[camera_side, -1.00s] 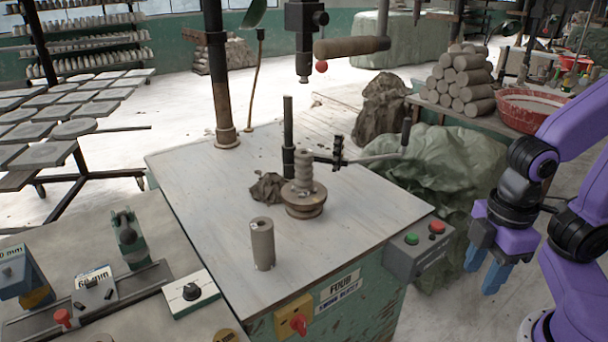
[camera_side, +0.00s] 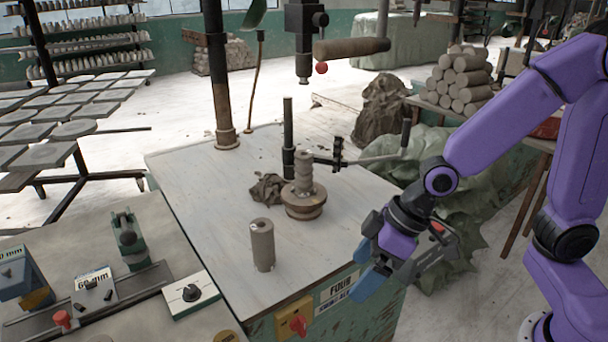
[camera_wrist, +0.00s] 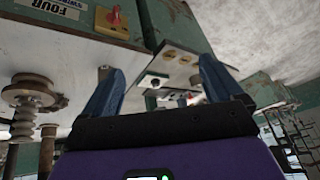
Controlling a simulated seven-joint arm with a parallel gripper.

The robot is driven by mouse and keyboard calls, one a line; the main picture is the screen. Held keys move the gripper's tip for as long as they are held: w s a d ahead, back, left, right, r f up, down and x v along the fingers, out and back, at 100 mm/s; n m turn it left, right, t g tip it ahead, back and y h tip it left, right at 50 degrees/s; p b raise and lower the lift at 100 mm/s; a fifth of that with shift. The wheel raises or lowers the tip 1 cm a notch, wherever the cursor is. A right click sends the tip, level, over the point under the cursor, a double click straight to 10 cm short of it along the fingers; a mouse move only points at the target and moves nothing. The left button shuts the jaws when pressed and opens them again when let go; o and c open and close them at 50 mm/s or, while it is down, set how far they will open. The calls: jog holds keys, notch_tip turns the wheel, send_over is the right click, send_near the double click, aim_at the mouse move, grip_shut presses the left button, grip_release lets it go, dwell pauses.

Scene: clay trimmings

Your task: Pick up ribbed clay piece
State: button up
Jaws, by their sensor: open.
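The ribbed clay piece (camera_side: 304,172) stands upright on a round turned base (camera_side: 305,203) on the pale worktable, in the middle of the side view. A ribbed shape (camera_wrist: 22,122) under a round disc also shows at the left edge of the wrist view, which looks upside down. My gripper (camera_side: 370,280) is by the table's front right edge, to the right of and nearer the camera than the clay piece, clearly apart from it. In the wrist view its two blue fingers (camera_wrist: 161,68) are spread with nothing held between them.
A plain clay cylinder (camera_side: 262,245) stands on the table in front of the ribbed piece. A dark clay lump (camera_side: 268,189) lies left of the base. A black post (camera_side: 288,138) with a side arm rises close behind.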

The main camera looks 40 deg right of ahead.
jog(key=w+a+f+m+t, duration=0.1)
jog(key=w+m+t, duration=0.1)
jog(key=w, duration=0.5)
jog(key=w+a+f+m+t, duration=0.2)
jog(key=w, duration=0.4)
jog(key=m+t+h, duration=0.8)
jog(key=t+h, duration=0.2)
jog(key=h, duration=0.1)
send_near(302, 159)
notch_tip(302, 159, down, 3)
jog(key=s, duration=0.3)
jog(key=x, duration=1.7)
jog(key=shift+w+d, duration=0.1)
jog(key=shift+d, duration=0.1)
jog(key=c, duration=1.3)
jog(key=shift+r, duration=0.1)
jog(key=shift+c, duration=1.1)
jog(key=shift+r, duration=0.1)
